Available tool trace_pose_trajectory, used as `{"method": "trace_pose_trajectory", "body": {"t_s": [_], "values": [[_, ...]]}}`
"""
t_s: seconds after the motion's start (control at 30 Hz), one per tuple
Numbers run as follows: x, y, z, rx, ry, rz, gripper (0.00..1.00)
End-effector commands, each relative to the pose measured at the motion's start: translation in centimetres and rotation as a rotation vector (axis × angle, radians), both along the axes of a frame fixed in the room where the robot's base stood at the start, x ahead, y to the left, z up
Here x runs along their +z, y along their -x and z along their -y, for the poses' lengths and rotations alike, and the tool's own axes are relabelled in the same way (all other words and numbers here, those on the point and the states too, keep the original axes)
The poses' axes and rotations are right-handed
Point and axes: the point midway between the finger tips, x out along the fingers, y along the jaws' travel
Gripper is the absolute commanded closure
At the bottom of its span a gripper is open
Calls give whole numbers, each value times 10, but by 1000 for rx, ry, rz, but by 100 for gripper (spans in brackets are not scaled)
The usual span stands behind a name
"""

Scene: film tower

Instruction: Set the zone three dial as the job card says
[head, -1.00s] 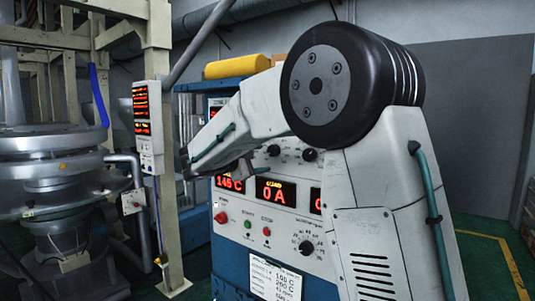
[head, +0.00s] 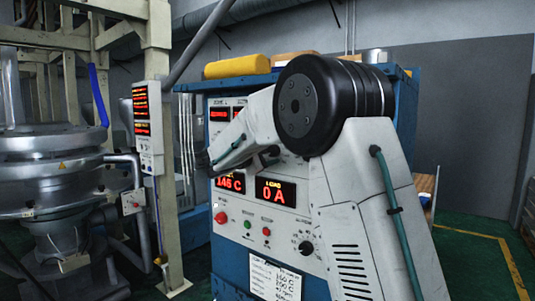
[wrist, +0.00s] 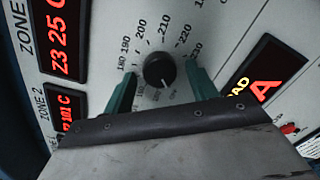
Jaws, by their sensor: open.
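A black round dial (wrist: 158,70) shows in the wrist view on a pale panel, with a printed scale of about 180 to 230 around its upper side. A pale mark on it seems to point down and slightly right. The teal fingers of my gripper (wrist: 160,76) are open, one on each side of the dial; I cannot tell whether they touch it. A red display reading Z3 25 C (wrist: 67,40) is at the upper left. The job card (head: 274,279) is low on the cabinet in the head view; its small figures are not surely readable. My arm hides part of the panel.
The blue cabinet (head: 230,270) carries a 145 C display (head: 229,183), a 0 A display (head: 275,191), a red button (head: 220,218) and a lower black knob (head: 305,247). A yellow roll (head: 237,66) lies on top. Steel posts and machinery stand at the left.

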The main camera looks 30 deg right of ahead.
Motion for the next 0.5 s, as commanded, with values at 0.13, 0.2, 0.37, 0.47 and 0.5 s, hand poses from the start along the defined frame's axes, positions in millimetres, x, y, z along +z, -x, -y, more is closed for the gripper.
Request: {"method": "trace_pose_trajectory", "body": {"t_s": [0.13, 0.2, 0.37, 0.47, 0.5], "values": [[0, 0, 0, 0, 0, 0, 65], [0, 0, 0, 0, 0, 0, 84], [0, 0, 0, 0, 0, 1, 87], [0, 0, -1, 0, -4, 8, 87], [0, 0, -1, 0, -6, 16, 87]]}}
